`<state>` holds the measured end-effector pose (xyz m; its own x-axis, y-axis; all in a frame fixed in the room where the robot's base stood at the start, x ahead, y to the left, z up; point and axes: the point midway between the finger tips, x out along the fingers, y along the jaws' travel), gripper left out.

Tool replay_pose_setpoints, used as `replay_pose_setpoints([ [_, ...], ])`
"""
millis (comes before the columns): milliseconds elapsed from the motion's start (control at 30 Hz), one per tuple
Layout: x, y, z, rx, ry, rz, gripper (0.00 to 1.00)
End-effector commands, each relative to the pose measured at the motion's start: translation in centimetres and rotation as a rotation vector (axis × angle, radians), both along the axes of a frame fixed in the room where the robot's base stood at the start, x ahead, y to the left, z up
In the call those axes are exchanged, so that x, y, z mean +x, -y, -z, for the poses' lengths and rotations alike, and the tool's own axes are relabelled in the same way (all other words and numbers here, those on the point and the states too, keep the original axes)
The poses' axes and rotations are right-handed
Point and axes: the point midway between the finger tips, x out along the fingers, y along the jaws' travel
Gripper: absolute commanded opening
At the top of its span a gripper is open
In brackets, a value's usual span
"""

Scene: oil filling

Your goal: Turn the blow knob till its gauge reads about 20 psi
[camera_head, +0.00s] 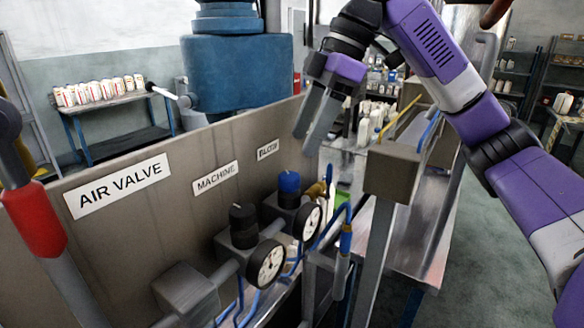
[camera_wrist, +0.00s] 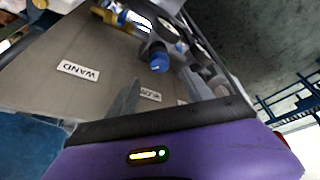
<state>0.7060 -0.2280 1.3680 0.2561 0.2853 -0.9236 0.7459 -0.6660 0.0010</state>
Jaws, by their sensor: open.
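The blow knob (camera_head: 289,182) is blue and sits on a dark regulator below the "BLOW" label (camera_head: 267,149). Its round white gauge (camera_head: 308,222) is just below and to its right; the needle is too small to read. In the wrist view the blue knob (camera_wrist: 160,63) is near the top middle, beyond a grey finger. My gripper (camera_head: 308,143) is open and empty, above and a little right of the knob, its fingers pointing down and apart from it.
A black machine knob (camera_head: 243,220) with its gauge (camera_head: 267,264) stands to the left. A red-handled lever (camera_head: 34,220) is at far left. A grey square post (camera_head: 393,172) stands right of the knobs. Blue hoses run near the gauges. The panel (camera_head: 130,235) rises behind.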

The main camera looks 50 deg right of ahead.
Motion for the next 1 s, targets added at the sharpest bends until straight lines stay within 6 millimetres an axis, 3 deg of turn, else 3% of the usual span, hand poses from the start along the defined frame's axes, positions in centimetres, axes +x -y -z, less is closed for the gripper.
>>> replay_pose_setpoints([
  [433,1.6,-1.8,5.7,0.003,-0.003,0.002,0.59],
  [867,1.9,-2.1,6.8,0.0,-0.002,0.003,0.59],
  [1000,1.9,-2.1,6.8,0.0,-0.002,0.003,0.32],
])
